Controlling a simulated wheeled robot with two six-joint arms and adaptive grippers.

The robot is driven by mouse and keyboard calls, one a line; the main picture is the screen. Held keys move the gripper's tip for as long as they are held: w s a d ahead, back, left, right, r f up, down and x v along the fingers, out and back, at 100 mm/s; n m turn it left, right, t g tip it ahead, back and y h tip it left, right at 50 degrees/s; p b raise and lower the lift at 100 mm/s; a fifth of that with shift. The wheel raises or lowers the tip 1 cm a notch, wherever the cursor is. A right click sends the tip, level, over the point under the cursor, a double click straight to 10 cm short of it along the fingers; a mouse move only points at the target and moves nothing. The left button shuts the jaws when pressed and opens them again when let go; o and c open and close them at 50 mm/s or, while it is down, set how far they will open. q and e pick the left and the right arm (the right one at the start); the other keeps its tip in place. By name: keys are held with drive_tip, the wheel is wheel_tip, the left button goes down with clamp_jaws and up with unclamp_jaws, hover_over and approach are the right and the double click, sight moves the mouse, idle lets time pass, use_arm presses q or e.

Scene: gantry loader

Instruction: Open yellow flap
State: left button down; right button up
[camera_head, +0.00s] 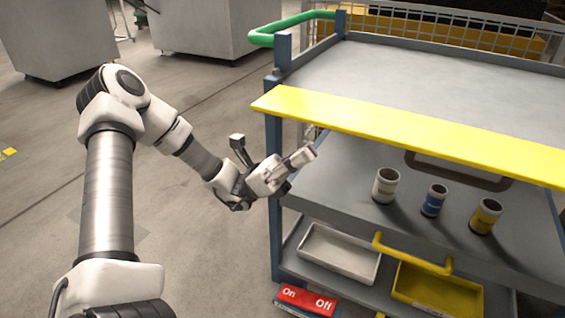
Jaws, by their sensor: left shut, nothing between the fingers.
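The yellow flap (400,133) is a long flat panel along the front of the cart, just below its top shelf. It sticks out toward me and looks roughly level. My left gripper (310,150) is shut and empty. Its fingertips are near the flap's left end, just under its front edge in the picture. I cannot tell whether they touch the flap. My right gripper does not show.
The middle shelf (340,186) holds a white can (386,186), a blue can (433,201) and a yellow can (485,216). Below are a white tray (338,268), a yellow tray (437,295) and a red On/Off box (306,300). A blue post (275,235) stands beside the gripper.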

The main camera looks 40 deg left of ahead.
use_arm(q)
wheel_tip(320, 180, up, 4)
drive_tip(key=shift+f+p, duration=0.1)
drive_tip(key=shift+p, duration=0.25)
